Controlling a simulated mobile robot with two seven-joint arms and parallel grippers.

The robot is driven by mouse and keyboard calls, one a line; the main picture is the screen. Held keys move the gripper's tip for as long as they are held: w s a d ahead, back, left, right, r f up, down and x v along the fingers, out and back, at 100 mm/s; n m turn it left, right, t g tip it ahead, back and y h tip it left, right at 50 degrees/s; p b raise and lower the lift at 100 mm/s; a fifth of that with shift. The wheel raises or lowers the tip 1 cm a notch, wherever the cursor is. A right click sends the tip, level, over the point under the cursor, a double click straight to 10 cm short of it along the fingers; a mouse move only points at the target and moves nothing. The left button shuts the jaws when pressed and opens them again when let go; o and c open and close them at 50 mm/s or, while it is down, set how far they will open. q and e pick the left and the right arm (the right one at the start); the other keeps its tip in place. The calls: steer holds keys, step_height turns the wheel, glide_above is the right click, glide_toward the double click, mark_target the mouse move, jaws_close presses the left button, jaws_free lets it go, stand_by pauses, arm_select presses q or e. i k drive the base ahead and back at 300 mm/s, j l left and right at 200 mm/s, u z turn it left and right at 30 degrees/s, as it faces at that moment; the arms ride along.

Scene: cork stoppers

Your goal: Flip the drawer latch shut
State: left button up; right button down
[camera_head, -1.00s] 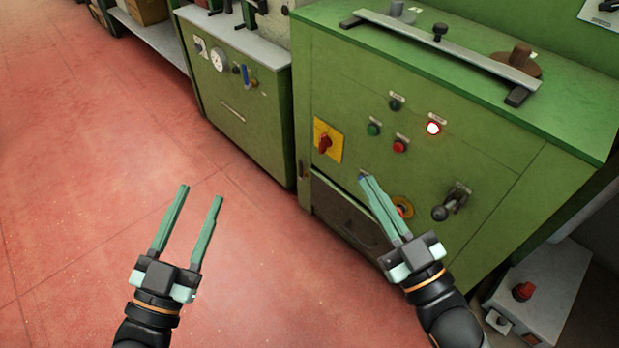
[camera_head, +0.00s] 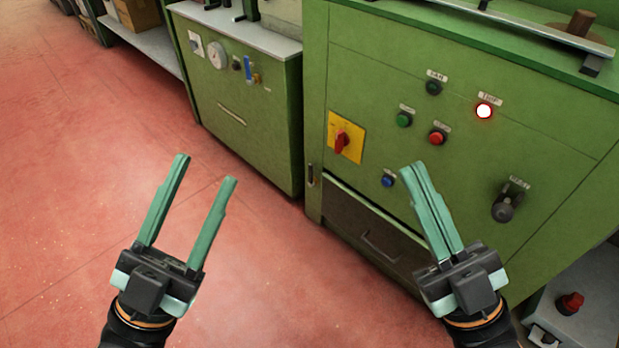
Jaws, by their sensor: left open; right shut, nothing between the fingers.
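The drawer (camera_head: 345,222) is a dark brown front with a bar handle (camera_head: 380,246), low in the green machine. A small upright metal piece (camera_head: 311,176) on the frame at the drawer's upper left looks like a latch; its position is too small to tell. My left gripper (camera_head: 206,170) is open and empty over the red floor, left of the drawer and apart from it. My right gripper (camera_head: 412,167) is shut and empty. It appears in front of the panel and covers the drawer's right end; I cannot tell its distance from the panel.
The green machine (camera_head: 560,170) carries a red switch on a yellow plate (camera_head: 346,137), several buttons, a lit lamp (camera_head: 484,111) and a black lever (camera_head: 505,203). A grey box with a red knob (camera_head: 570,303) stands at lower right. The red floor (camera_head: 90,200) at left is clear.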

mark_target(311, 183)
steer(key=i+j, duration=0.3)
steer(key=j, duration=0.2)
steer(key=i+j, duration=0.3)
steer(key=j, duration=0.2)
steer(key=i+j+u, duration=0.1)
steer(key=i+j, duration=0.2)
steer(key=j, duration=0.2)
steer(key=i+j, duration=0.65)
steer(key=j, duration=0.3)
steer(key=k+l, duration=0.1)
steer(key=l, duration=1.25)
